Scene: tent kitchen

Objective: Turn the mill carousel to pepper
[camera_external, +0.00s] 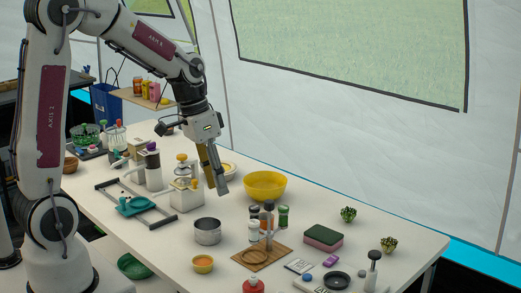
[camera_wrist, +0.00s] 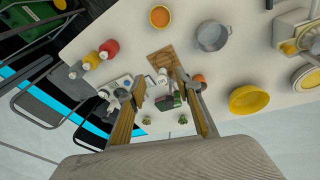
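The mill carousel (camera_external: 268,207) stands at the front right of the table, a central post with several small jars around it. A white jar (camera_external: 253,232) with a dark top is on its left and a green jar (camera_external: 283,217) on its right. A wooden board (camera_external: 257,258) lies at its front. In the wrist view the board (camera_wrist: 157,56) and white jar (camera_wrist: 162,77) show between the fingers. Which jar is pepper cannot be read. My gripper (camera_external: 217,181) is open and empty, above and left of the carousel; its spread fingers also show in the wrist view (camera_wrist: 161,84).
A steel pot (camera_external: 207,232) and an orange-filled bowl (camera_external: 203,264) stand left of the carousel. A yellow bowl (camera_external: 264,185) is behind it. A sponge (camera_external: 323,237) lies to its right, and a red-topped bottle (camera_external: 253,286) stands in front.

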